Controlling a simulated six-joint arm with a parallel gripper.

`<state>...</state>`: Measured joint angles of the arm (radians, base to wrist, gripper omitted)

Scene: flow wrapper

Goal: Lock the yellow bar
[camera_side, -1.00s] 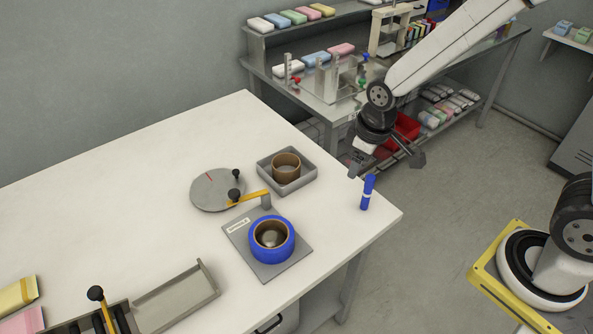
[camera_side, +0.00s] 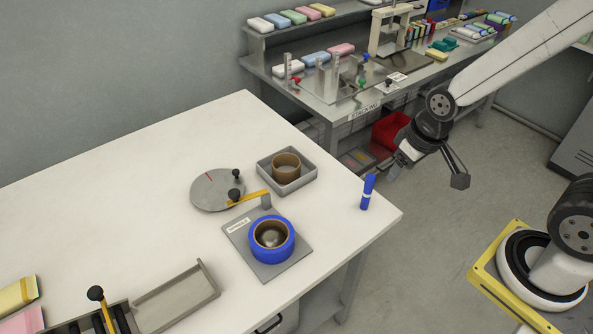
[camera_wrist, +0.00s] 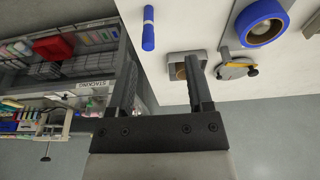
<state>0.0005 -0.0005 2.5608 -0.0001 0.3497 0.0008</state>
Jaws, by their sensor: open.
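A blue roll (camera_side: 272,240) sits on that base plate. My gripper (camera_side: 424,182) is open and empty, off the table's right corner and well apart from the bar. In the wrist view its two fingers (camera_wrist: 162,85) are spread, partly covering a grey tray.
The round plate (camera_side: 210,203) has a red mark and a second black knob. A grey tray (camera_side: 311,187) holds a brown ring (camera_side: 286,168).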

